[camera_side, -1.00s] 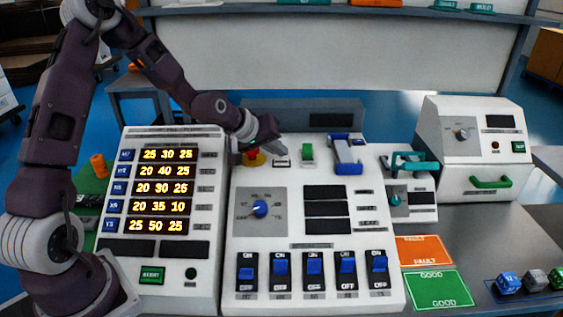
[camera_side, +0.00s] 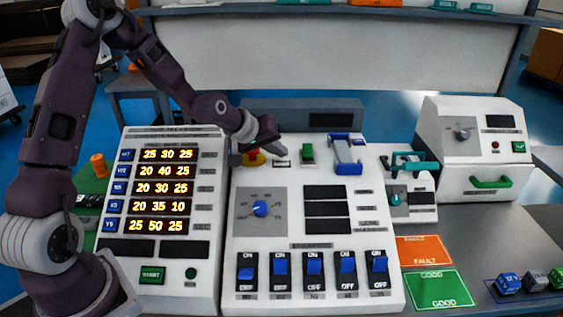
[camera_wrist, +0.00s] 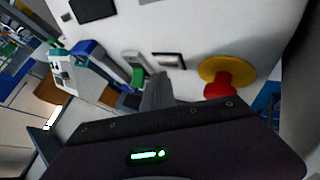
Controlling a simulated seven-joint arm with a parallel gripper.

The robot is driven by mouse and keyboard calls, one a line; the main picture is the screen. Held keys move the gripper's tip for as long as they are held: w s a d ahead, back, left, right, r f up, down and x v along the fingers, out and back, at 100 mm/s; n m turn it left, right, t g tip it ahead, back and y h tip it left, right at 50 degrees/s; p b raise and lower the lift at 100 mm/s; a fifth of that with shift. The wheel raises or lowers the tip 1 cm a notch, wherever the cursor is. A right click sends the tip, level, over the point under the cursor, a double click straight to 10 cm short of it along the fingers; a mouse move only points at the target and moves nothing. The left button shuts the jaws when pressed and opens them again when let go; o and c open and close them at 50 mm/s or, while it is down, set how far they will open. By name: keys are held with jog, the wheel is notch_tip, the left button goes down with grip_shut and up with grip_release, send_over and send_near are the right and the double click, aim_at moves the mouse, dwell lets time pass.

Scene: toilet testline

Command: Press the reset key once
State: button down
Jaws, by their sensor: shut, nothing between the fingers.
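My gripper (camera_side: 282,151) is shut and empty, low over the back part of the white central console (camera_side: 285,190). In the side view its tip is just behind and above a small pale key in a dark frame (camera_side: 281,163). This key also shows in the wrist view (camera_wrist: 168,61), just beyond the closed fingers (camera_wrist: 158,92). I cannot read a label on it or tell whether the fingertips touch anything. A green button (camera_side: 152,275) with blurred lettering is at the bottom of the left display panel; its word is not clear.
A red stop button on a yellow base (camera_wrist: 213,75) is close to the fingers. On their other side are a green switch (camera_side: 307,152) and a blue lever (camera_side: 347,154). Blue switches (camera_side: 313,268) line the console front. A teal-handled unit (camera_side: 414,165) stands to the right.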

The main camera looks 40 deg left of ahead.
aim_at(279, 163)
jog(key=shift+f, duration=0.3)
jog(key=shift+f, duration=0.4)
dwell(0.6)
jog(key=shift+r, duration=0.8)
jog(key=shift+r, duration=2.55)
